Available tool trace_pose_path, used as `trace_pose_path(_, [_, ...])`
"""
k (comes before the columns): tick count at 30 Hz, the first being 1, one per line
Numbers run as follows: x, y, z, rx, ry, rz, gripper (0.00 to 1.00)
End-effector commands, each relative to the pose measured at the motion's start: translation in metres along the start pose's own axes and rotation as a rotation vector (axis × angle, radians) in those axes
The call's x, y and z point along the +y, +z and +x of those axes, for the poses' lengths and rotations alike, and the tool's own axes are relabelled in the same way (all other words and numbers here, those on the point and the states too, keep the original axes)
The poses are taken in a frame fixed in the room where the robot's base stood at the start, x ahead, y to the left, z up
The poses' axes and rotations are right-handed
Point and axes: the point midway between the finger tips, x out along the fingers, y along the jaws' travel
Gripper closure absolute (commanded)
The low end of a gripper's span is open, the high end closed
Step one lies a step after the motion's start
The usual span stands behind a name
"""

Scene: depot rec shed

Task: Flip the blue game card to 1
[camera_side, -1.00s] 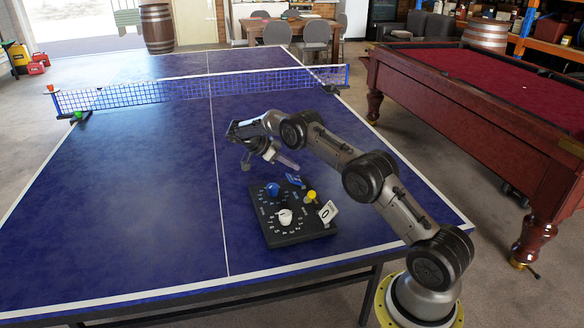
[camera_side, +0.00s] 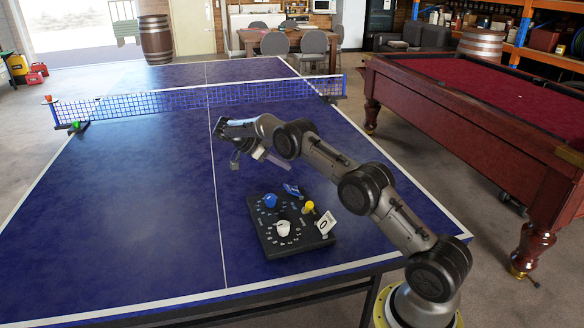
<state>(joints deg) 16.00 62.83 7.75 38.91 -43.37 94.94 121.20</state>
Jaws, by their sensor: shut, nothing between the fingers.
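The blue game card (camera_side: 292,190) stands tilted at the back edge of a black scoreboard box (camera_side: 262,240) on the blue table. The number on the blue card is too small to read. A white card (camera_side: 326,223) showing 0 stands at the box's right edge. My gripper (camera_side: 236,165) is shut and empty, above the table to the left of and beyond the box, apart from both cards.
The box carries a blue knob (camera_side: 270,201), a white knob (camera_side: 283,228) and a yellow knob (camera_side: 308,206). A net (camera_side: 200,97) crosses the table behind my arm. The table's left half is clear. A red pool table (camera_side: 480,130) stands to the right.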

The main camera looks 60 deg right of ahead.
Motion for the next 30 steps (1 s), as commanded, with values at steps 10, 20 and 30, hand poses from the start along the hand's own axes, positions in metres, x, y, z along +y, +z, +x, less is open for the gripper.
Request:
trace_pose_path(10, [-0.001, 0.023, -0.040, 0.000, -0.001, 0.000, 1.00])
trace_pose_path(20, [0.001, 0.026, -0.047, -0.001, 0.000, -0.001, 1.00])
trace_pose_path(30, [-0.001, 0.013, -0.066, -0.020, -0.029, 0.018, 1.00])
